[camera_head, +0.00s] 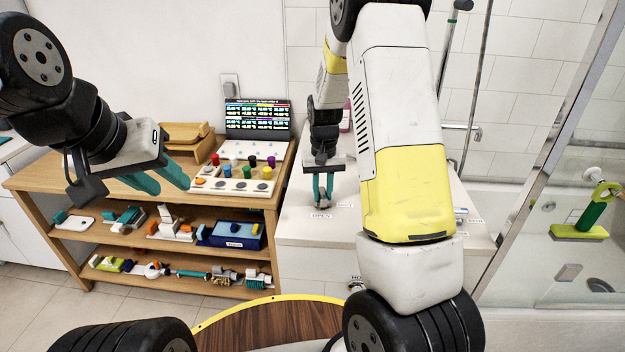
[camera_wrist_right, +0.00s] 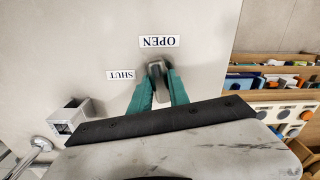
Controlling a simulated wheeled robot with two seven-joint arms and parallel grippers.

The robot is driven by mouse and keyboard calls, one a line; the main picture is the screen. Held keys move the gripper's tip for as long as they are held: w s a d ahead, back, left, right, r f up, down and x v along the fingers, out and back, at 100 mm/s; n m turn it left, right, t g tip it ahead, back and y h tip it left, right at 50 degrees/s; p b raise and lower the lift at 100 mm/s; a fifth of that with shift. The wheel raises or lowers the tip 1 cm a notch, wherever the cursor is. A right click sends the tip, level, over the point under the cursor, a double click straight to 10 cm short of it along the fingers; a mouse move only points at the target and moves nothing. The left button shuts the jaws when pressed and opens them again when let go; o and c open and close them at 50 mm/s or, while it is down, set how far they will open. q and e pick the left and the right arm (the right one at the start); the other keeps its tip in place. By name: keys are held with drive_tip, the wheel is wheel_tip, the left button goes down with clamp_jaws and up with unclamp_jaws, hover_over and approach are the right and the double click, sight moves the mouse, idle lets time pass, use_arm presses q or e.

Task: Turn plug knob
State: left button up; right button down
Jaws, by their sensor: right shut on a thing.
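The plug knob (camera_wrist_right: 156,69) is a small grey and dark handle on the pale vanity top. In the right wrist view it sits between the fingertips of my right gripper (camera_wrist_right: 157,84), which is shut on it. An OPEN label (camera_wrist_right: 159,41) lies just beyond the knob, and a SHUT label (camera_wrist_right: 120,75) lies to its left. My left gripper (camera_head: 160,182) is open and empty, in front of the wooden shelf.
The wooden shelf (camera_head: 110,192) on the left holds a board of coloured pegs (camera_head: 236,180), a display (camera_head: 257,119) and several small items. A glass screen (camera_head: 545,150) stands at the right. A chrome fitting (camera_wrist_right: 70,115) is left of my right gripper in the wrist view.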

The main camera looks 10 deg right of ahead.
sight(323, 192)
drive_tip(key=shift+m, duration=1.1)
drive_tip(key=c, duration=1.2)
unclamp_jaws()
drive_tip(key=shift+c, duration=0.2)
wheel_tip(323, 192, up, 8)
drive_tip(key=shift+f, duration=0.2)
drive_tip(key=shift+r, duration=0.1)
